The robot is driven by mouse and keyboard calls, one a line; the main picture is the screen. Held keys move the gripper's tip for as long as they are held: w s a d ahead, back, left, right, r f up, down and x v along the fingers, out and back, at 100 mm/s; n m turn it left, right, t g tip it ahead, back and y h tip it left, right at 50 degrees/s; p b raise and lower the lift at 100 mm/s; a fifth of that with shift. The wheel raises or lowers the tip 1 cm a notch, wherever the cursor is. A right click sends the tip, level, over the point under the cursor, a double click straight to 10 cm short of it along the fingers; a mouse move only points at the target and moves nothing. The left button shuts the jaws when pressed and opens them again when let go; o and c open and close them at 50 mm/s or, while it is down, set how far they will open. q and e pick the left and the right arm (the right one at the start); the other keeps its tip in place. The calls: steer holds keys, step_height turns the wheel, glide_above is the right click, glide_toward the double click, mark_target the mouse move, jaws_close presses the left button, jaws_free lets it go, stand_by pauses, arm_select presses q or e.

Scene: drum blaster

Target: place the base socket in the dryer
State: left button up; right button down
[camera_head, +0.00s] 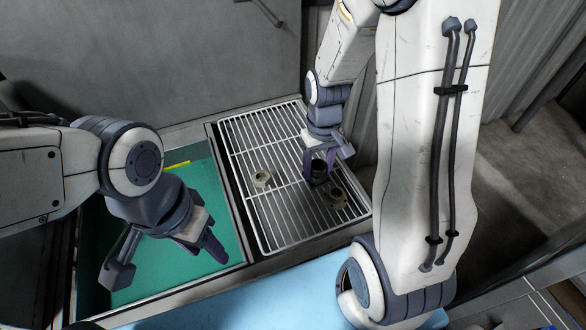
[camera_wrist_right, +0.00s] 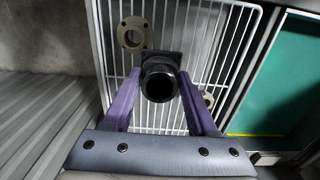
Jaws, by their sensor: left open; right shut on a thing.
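My right gripper (camera_head: 319,166) is shut on a dark cylindrical part, which I take to be the base socket (camera_head: 318,174). In the right wrist view the base socket (camera_wrist_right: 160,82) shows a round open end and a squarish dark plate behind it, between the purple fingers. The gripper is over a white wire rack (camera_head: 243,164), perhaps the dryer; I cannot tell whether the part touches the wires. My left gripper (camera_head: 166,262) is open and empty over the green surface to the left.
A green-bottomed tray (camera_head: 205,192) adjoins the rack on the left. A grey wall (camera_head: 180,60) stands behind. A light-blue surface (camera_head: 250,302) is in front.

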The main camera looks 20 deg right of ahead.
steer(key=w+a+f, duration=0.1)
steer(key=w, duration=0.1)
steer(key=w+a+f+p, duration=0.1)
steer(key=w+f, duration=0.1)
steer(key=w+a+f, duration=0.1)
steer(key=w, duration=0.2)
steer(key=shift+f, duration=0.25)
step_height(320, 180, down, 4)
steer(key=shift+r+p, duration=0.15)
steer(key=shift+p, duration=0.55)
steer(key=shift+f, duration=0.2)
steer(key=shift+f, duration=0.15)
steer(key=shift+c, duration=1)
jaws_free()
